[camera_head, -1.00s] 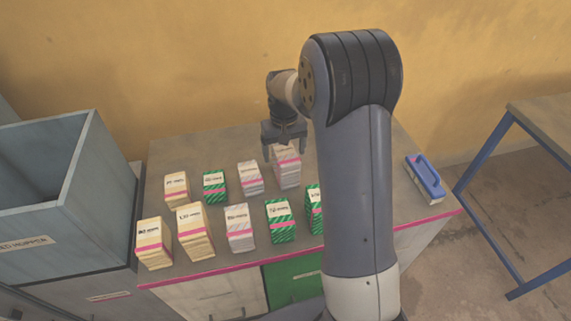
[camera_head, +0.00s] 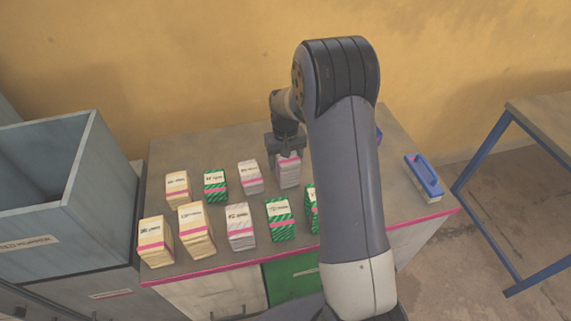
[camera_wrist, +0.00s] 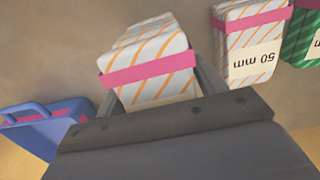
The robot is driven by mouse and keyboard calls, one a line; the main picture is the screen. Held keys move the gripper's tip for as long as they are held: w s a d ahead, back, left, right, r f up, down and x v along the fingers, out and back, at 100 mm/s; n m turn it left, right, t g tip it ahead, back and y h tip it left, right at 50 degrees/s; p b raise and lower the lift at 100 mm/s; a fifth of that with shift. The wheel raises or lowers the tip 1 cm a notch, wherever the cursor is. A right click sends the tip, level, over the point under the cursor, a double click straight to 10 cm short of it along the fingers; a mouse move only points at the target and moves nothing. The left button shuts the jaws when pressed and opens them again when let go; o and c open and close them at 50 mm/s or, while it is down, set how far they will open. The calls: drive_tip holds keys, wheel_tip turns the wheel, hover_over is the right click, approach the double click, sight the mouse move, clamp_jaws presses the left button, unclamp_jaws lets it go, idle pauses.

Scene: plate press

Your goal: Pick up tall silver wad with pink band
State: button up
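The tall silver wad with a pink band (camera_head: 287,173) stands at the back of the bench, right of the other wads. My gripper (camera_head: 286,150) is over its top, pointing down. In the wrist view this wad (camera_wrist: 152,66) has pale sides with orange stripes and lies between the two fingers of my gripper (camera_wrist: 162,92). The fingers straddle it and look open, with a small gap on the right side. My arm covers part of the bench to the right of it.
A shorter silver wad (camera_head: 250,177) marked 50 mm in the wrist view (camera_wrist: 250,42) stands close beside. Green wads (camera_head: 280,219) and cream wads (camera_head: 195,231) stand left and in front.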

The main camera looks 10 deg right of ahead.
drive_tip(key=c, duration=0.7)
